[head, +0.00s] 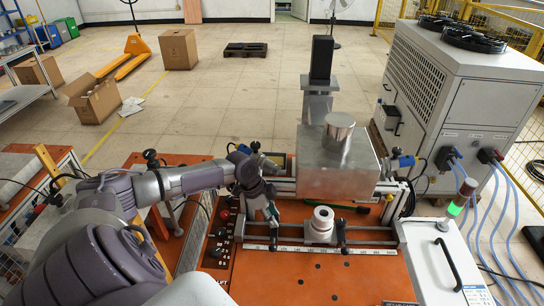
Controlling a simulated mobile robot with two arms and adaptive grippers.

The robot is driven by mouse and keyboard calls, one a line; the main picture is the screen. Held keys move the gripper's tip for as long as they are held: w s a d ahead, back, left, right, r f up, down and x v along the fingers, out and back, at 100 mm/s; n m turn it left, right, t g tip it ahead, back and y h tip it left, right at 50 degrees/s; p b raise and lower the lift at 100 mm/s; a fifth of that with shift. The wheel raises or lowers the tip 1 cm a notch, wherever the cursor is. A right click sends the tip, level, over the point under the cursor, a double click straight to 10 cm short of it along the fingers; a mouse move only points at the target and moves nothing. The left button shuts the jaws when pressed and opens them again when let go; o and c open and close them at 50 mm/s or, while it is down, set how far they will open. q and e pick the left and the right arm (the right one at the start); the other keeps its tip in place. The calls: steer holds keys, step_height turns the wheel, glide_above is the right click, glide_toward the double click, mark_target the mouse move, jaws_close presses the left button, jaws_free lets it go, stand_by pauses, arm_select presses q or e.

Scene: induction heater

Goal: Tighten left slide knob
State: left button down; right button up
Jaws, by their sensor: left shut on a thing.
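My left gripper (269,212) reaches in from the left, pointing down at the left end of the slide rail on the orange table (290,285). It is shut on what appears to be the left slide knob; its fingers hide the knob, so I cannot tell how far it is turned. A pale ringed cylinder (320,228) stands between that post and my gripper. My right gripper is not in view.
A metal box (335,175) with a cylinder (339,130) on top stands behind the rail. A white cabinet (440,262) with a green signal light (454,209) is at the right. A large chiller (470,95) stands behind it. The front of the orange table is clear.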

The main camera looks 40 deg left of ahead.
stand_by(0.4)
arm_select(q)
steer(key=c, duration=0.8)
jaws_free()
